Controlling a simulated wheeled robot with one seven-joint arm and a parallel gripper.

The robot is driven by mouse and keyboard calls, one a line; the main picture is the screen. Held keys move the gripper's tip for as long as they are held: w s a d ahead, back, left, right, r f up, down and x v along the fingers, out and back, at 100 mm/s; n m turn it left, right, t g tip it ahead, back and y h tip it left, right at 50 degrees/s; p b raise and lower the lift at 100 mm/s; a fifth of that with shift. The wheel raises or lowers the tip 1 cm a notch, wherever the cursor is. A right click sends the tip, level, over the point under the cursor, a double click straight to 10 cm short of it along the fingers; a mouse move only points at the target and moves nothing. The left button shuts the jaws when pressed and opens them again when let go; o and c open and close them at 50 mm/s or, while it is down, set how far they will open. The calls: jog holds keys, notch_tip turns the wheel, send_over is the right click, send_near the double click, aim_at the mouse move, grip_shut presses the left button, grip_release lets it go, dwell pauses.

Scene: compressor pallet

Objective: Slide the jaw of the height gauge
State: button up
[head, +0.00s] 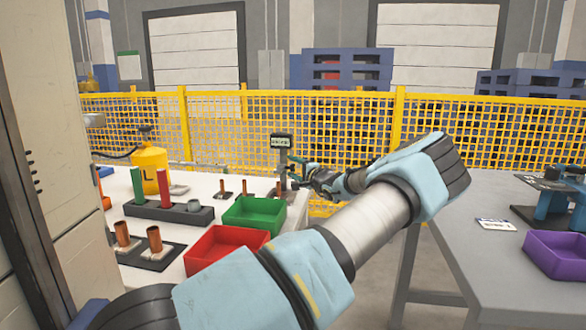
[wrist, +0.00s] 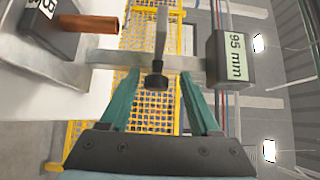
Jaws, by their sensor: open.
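The height gauge (head: 281,160) stands upright near the right end of the white table, with a dark display head on top. In the wrist view its grey bar (wrist: 105,57) runs across the picture to a block marked "95 mm" (wrist: 235,60). The jaw appears as a thin grey arm with a dark round knob (wrist: 156,81). My gripper (head: 301,175) is beside the gauge. In the wrist view my gripper (wrist: 160,76) is open, its green fingers on either side of the knob. I cannot tell whether they touch it.
A green tray (head: 254,213) and a red tray (head: 225,248) lie close below the gauge. A copper tube (wrist: 95,22) sticks out near the bar. A yellow bottle (head: 150,170) stands farther left. A grey table (head: 480,250) is at right, beyond a gap.

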jog(key=v, duration=1)
jog(key=shift+s+d+b, duration=0.2)
jog(key=shift+s+b, duration=0.05)
jog(key=shift+b, duration=0.2)
